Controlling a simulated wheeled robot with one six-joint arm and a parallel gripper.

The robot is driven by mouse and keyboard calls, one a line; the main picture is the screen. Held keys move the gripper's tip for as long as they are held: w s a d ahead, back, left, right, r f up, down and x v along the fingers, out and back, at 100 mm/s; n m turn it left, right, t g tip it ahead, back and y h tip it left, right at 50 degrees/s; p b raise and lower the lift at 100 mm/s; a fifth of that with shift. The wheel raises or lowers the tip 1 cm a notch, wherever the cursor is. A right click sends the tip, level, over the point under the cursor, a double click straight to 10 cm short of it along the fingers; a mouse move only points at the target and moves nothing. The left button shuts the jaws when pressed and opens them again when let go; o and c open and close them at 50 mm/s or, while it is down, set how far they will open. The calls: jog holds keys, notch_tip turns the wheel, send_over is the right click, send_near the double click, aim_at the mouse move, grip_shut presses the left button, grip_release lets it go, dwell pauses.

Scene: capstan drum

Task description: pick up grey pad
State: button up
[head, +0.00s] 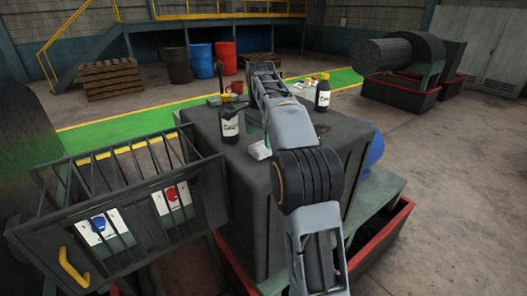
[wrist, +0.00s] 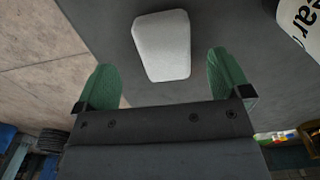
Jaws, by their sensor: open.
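The grey pad (wrist: 162,45) is a pale, rounded block lying on the dark top of the machine housing (head: 340,135). In the head view the pad (head: 259,150) sits just left of my arm, near the front of the top. My gripper (wrist: 164,78) is open, with its two green fingers apart and nothing between them. In the wrist view the pad lies beyond the fingertips, roughly centred between them. My fingers are mostly hidden behind my arm in the head view.
A dark bottle with a white label (head: 228,120) stands left of the pad; another bottle (head: 322,96) stands behind to the right. A railed panel with switches (head: 110,228) stands at the front left.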

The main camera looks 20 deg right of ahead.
aim_at(260, 146)
jog(key=shift+w+a+f, duration=0.1)
jog(key=shift+w+f, duration=0.05)
jog(key=shift+f, duration=2.3)
jog(key=c, duration=1)
